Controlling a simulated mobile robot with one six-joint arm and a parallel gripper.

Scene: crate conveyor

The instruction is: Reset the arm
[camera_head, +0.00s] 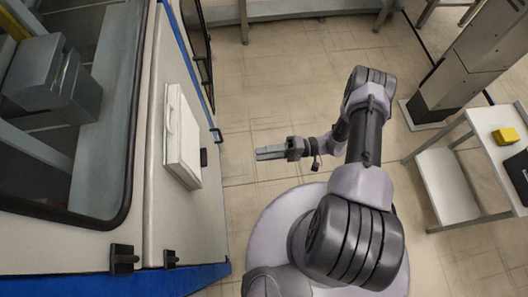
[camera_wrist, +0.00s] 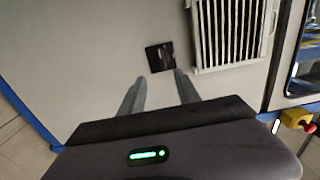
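My gripper (camera_head: 270,153) shows in the head view left of my arm, over the tiled floor, pointing left toward a white machine cabinet (camera_head: 205,215). In the wrist view my gripper's two grey fingers (camera_wrist: 160,92) stand apart with a gap between them. Nothing is held between them. Beyond the fingertips, in the wrist view, is the cabinet's pale panel (camera_wrist: 80,50) with a small black latch plate (camera_wrist: 160,57). The fingers look apart from the panel.
A white box (camera_head: 183,140) sticks out from the cabinet. A vented grille (camera_wrist: 228,32) and a red knob on a yellow base (camera_wrist: 300,121) show in the wrist view. At right, a white table (camera_head: 490,140) bears a yellow block (camera_head: 506,136). Floor behind my gripper is clear.

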